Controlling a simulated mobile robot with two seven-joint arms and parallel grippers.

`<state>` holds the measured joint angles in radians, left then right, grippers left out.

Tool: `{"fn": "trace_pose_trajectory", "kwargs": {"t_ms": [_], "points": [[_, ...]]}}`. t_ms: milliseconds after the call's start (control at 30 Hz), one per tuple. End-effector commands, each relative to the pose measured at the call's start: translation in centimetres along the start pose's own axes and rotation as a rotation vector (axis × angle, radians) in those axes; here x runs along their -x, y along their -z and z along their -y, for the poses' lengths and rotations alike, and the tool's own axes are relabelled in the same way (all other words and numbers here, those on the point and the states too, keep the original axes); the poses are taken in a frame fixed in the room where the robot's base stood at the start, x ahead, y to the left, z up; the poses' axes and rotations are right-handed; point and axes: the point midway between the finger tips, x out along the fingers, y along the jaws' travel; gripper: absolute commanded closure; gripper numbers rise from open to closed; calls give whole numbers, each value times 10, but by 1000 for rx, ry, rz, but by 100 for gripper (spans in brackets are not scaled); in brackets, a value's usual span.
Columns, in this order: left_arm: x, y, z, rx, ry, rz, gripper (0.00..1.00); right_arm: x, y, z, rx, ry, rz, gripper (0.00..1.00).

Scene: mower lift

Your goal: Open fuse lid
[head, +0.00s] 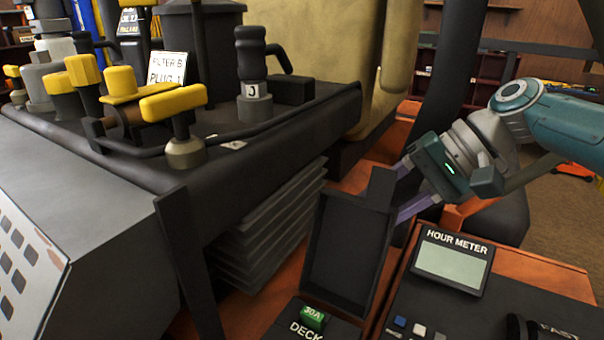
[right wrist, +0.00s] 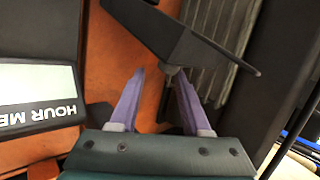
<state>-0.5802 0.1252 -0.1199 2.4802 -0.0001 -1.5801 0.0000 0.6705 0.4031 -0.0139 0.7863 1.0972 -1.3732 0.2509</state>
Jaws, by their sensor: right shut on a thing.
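The fuse lid (head: 348,248) is a dark, shallow, tray-like cover. In the head view it stands tilted up behind the green 30A fuse (head: 313,317), which shows uncovered above the DECK label. My right gripper (head: 398,192) is at the lid's upper right edge, its purple fingers partly hidden behind the lid. My left gripper is in neither view.
The hour meter (head: 452,262) sits right of the lid on a dark panel with small switches. A stack of grey fins (head: 265,230) is close on the left, under a dark ledge with yellow-handled valves (head: 172,105). A thick black post (head: 455,70) rises behind my right gripper.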

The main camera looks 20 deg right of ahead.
Motion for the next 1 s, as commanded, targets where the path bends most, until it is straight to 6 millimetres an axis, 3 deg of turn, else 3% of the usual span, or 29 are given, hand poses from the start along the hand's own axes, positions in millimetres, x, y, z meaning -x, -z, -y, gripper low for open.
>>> {"fn": "trace_pose_trajectory", "kwargs": {"t_ms": [200,467,1000], "points": [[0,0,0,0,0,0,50,-2,-3,-2,-1,-5,10,39],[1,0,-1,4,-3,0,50,2,-1,0,0,1,4,39],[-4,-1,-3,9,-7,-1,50,90,-1,-2,0,-3,5,39]]}}
